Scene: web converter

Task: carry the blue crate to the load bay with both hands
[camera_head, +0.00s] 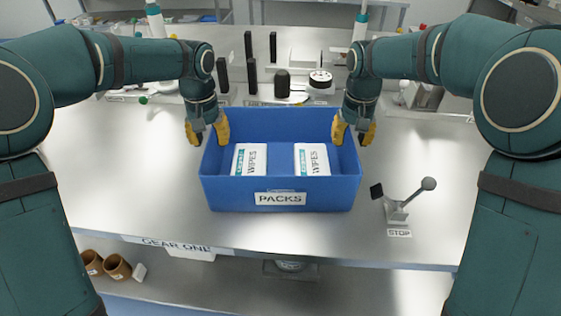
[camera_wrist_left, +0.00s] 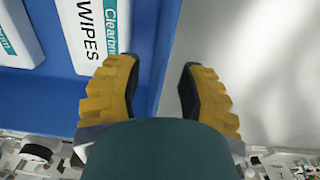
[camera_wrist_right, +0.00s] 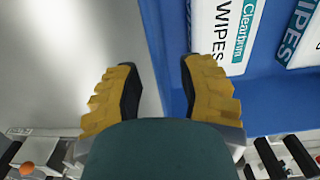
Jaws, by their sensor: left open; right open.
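The blue crate (camera_head: 230,195) stands on the metal table in the head view, with a PACKS label on its near wall. Two white wipes packs (camera_head: 249,159) (camera_head: 312,159) lie inside it. My left gripper (camera_head: 207,136) is open at the crate's left wall, with one finger on the inner side and one on the outer side. In the left wrist view the wall (camera_wrist_left: 152,75) runs between the fingers. My right gripper (camera_head: 354,138) is open at the right wall in the same way. The right wrist view shows that wall (camera_wrist_right: 165,60) between the fingers. Contact is not clear.
A small lever (camera_head: 408,198) with a STOP label stands on the table right of the crate. Machine parts and black posts (camera_head: 249,62) stand behind the crate. Brown cups (camera_head: 117,267) sit on a lower shelf. The table left of the crate is clear.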

